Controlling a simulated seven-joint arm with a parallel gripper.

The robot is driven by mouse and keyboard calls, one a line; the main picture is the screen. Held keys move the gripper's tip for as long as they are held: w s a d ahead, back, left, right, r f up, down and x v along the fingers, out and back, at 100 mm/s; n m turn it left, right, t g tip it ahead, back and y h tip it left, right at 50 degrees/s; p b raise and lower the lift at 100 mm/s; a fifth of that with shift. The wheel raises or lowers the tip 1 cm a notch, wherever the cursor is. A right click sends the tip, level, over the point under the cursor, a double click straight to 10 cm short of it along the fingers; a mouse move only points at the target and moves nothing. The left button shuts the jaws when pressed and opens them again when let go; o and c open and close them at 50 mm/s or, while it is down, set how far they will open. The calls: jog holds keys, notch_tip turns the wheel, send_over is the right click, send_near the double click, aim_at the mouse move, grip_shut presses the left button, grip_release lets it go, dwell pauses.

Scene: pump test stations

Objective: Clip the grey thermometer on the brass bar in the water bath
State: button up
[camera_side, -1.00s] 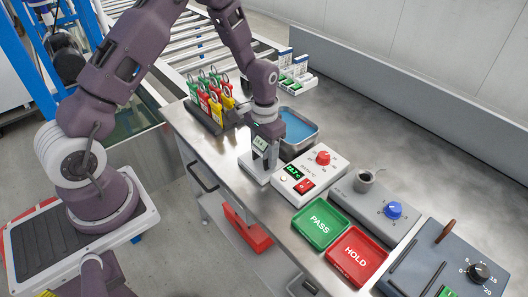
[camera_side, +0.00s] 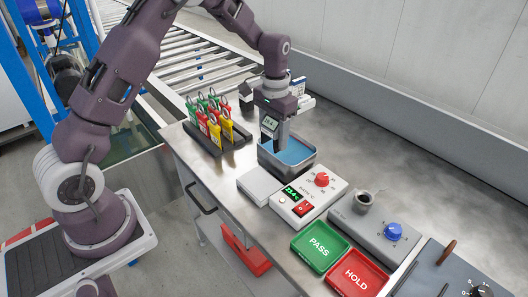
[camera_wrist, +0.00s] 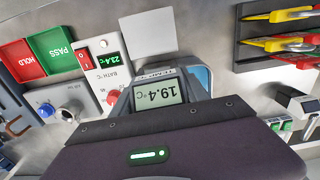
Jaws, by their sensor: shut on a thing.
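The grey thermometer (camera_side: 269,124) is upright in my gripper (camera_side: 273,116), which is shut on it. Its display faces the camera; in the wrist view the thermometer (camera_wrist: 160,92) reads 19.4 °C, upside down. My gripper holds it over the near-left part of the water bath (camera_side: 308,163), a metal tank with blue water. Its lower end overlaps the bath in the side view; I cannot tell whether it touches the rim or water. In the wrist view the bath (camera_wrist: 203,76) is mostly hidden behind the thermometer and gripper. I cannot make out the brass bar.
The white bath controller (camera_side: 322,194) with a red knob stands in front of the bath, beside an empty white pad (camera_side: 261,186). A black rack (camera_side: 236,143) of coloured tags is at left. A grey unit (camera_side: 375,217), green PASS tray (camera_side: 320,248) and red HOLD tray (camera_side: 357,275) lie right.

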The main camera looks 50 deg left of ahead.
send_near(287, 151)
jog(key=shift+s+a+f, duration=0.1)
jog(key=shift+s+a, duration=0.05)
jog(key=shift+a, duration=0.05)
jog(key=shift+w+f, duration=0.15)
jog(key=shift+w, duration=0.25)
jog(key=shift+f, duration=4.95)
jog(key=shift+f, duration=0.15)
jog(key=o, duration=1.7)
